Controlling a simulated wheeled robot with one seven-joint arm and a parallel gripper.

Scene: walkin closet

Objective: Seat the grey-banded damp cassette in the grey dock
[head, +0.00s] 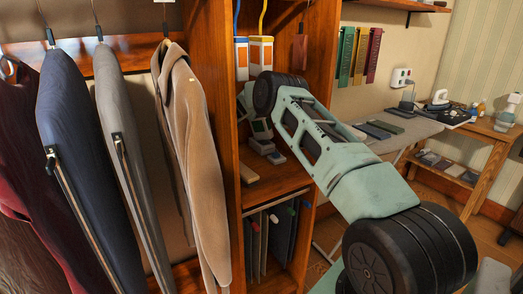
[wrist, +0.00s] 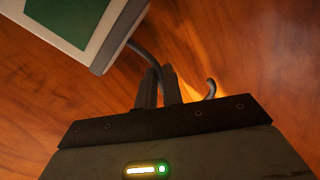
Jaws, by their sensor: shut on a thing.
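In the wrist view my gripper (wrist: 160,78) is shut, with its two dark fingers close together over a wooden surface. A thin grey curved piece (wrist: 146,52) runs into the fingertips, and a hooked end (wrist: 211,88) shows to their right.
A pale box with a green panel (wrist: 72,22) is close at the wrist view's upper left. Clothes (head: 195,130) hang to the left. A side table (head: 484,130) stands at right.

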